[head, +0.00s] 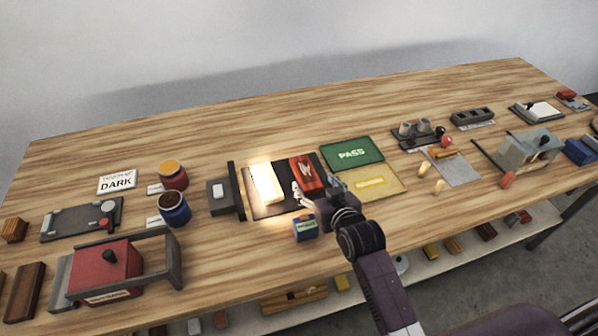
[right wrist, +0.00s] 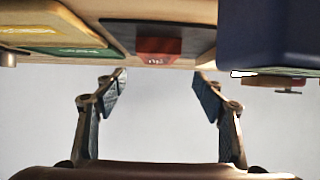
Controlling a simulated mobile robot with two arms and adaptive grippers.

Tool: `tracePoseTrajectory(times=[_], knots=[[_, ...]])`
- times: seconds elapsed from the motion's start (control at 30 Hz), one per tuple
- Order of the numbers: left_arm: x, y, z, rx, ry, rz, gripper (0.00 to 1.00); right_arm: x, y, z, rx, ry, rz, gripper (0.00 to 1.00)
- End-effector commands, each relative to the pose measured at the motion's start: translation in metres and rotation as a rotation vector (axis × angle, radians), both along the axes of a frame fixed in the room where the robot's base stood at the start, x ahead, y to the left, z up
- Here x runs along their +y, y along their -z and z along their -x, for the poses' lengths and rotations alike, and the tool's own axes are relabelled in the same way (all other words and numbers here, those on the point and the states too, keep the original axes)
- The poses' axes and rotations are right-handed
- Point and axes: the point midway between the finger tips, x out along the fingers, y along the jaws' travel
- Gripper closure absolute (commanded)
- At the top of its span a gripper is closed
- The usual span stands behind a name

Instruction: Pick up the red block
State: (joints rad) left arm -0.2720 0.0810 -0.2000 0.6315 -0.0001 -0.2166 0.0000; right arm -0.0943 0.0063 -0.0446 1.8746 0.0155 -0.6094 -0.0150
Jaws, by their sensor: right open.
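The red block (head: 307,173) lies on a dark mat (head: 283,211), at the mat's right side. It has a pale mark on its top. My right gripper (head: 315,190) is just in front of it, over the mat's front right part, with its fingers pointing at the block. The right wrist view shows the red block (right wrist: 158,48) beyond the gap between the two spread fingers of my right gripper (right wrist: 160,80). The fingers are apart and empty, and do not appear to touch the block. My left gripper is not in view.
A dark upright plate (head: 236,190) stands at the mat's left. A small blue box (head: 305,228) stands close in front of my right gripper. Green PASS (head: 352,153) and yellow (head: 372,182) mats lie right.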

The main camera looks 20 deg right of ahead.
Motion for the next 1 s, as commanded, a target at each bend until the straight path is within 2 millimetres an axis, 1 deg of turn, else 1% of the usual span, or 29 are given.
tracePoseTrajectory(times=[0.03, 0.07, 0.3, 0.4, 0.57, 0.83, 1.0], knots=[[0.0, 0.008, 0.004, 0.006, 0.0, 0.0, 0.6, 0.0, 0.007, -0.002, -0.005, 0.0, -0.001, 0.36], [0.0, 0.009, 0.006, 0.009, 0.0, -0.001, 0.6, 0.0, 0.008, -0.003, -0.006, 0.001, -0.001, 0.36], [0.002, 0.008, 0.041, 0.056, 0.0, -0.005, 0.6, 0.001, 0.014, -0.021, -0.008, 0.002, -0.002, 0.36], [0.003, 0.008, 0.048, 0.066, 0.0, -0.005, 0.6, 0.001, 0.016, -0.026, -0.008, 0.002, -0.002, 0.36], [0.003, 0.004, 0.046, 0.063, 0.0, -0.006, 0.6, 0.0, 0.021, -0.035, -0.007, 0.001, -0.001, 0.36], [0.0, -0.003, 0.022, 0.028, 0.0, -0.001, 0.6, -0.001, 0.036, -0.063, -0.008, 0.001, -0.001, 0.36], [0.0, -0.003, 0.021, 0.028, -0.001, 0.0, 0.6, 0.0, 0.04, -0.072, -0.007, 0.001, -0.001, 0.36]])
